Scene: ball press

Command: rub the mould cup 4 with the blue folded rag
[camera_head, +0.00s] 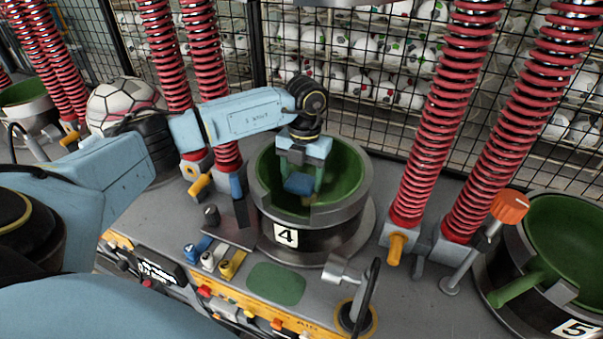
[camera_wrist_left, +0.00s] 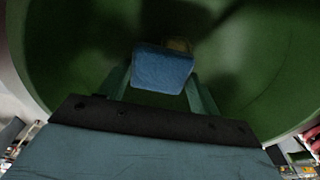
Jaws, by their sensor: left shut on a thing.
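The mould cup 4 (camera_head: 352,187) is a round dark metal pot with a green inside and a white "4" label on its front. My left gripper (camera_head: 300,190) reaches down into this cup from above. It is shut on the blue folded rag (camera_head: 298,184). In the left wrist view the rag (camera_wrist_left: 162,70) sits between the two fingers, with the green cup wall (camera_wrist_left: 255,60) all around it. A small tan patch shows beside the rag. I cannot tell whether the rag touches the cup's inner surface. My right gripper is not in view.
Mould cup 5 (camera_head: 569,240) stands at the right, near an orange-knobbed lever (camera_head: 508,206). Red spring columns (camera_head: 447,110) rise on both sides of cup 4. A white ball (camera_head: 122,103) sits at the left. Coloured switches (camera_head: 210,258) and a green pad (camera_head: 276,284) lie in front.

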